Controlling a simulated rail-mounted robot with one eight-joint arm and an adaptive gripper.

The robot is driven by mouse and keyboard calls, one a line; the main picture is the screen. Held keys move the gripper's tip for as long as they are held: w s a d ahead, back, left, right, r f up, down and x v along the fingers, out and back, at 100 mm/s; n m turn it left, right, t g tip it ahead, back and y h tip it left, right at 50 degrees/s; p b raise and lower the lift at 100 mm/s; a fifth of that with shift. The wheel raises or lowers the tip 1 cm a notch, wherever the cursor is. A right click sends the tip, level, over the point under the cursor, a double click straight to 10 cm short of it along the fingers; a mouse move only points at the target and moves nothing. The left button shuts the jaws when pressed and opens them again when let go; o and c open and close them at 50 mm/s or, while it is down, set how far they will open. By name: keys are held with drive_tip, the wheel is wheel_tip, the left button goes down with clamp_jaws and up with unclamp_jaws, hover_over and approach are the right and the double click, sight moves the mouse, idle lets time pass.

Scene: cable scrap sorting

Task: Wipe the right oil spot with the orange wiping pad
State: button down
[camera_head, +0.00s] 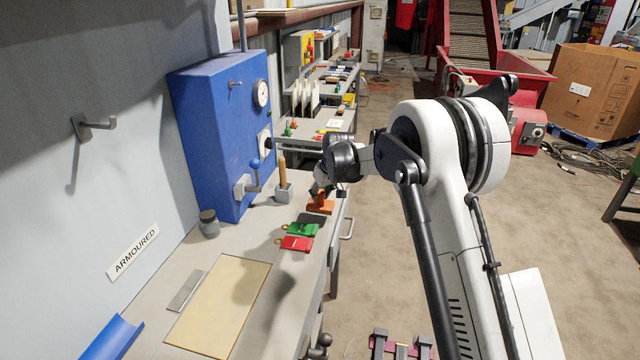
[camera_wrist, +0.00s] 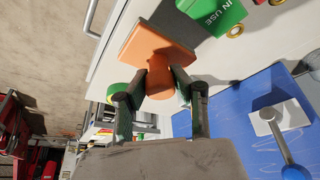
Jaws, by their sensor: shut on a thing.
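The orange wiping pad (camera_wrist: 150,46) has a flat orange plate and a round orange handle. In the wrist view my gripper (camera_wrist: 160,82) is shut on the handle, with one finger on each side. In the head view the pad (camera_head: 320,206) is at the bench's right edge, just beyond the green tag, with my gripper (camera_head: 323,189) above it. I cannot tell whether the plate touches the bench. I cannot make out either oil spot for sure. A beige board (camera_head: 205,318) lies flat on the nearer bench, with a darker shaded patch on it.
A red tag (camera_head: 297,243) and a green tag (camera_head: 303,229) lie beside the pad. A grey block with a wooden handle (camera_head: 283,190) and a blue machine (camera_head: 215,130) stand behind. A grey cup (camera_head: 209,224) and a blue tray (camera_head: 112,338) are at the left.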

drive_tip(key=shift+r+p, duration=0.6)
drive_tip(key=shift+r, duration=1.55)
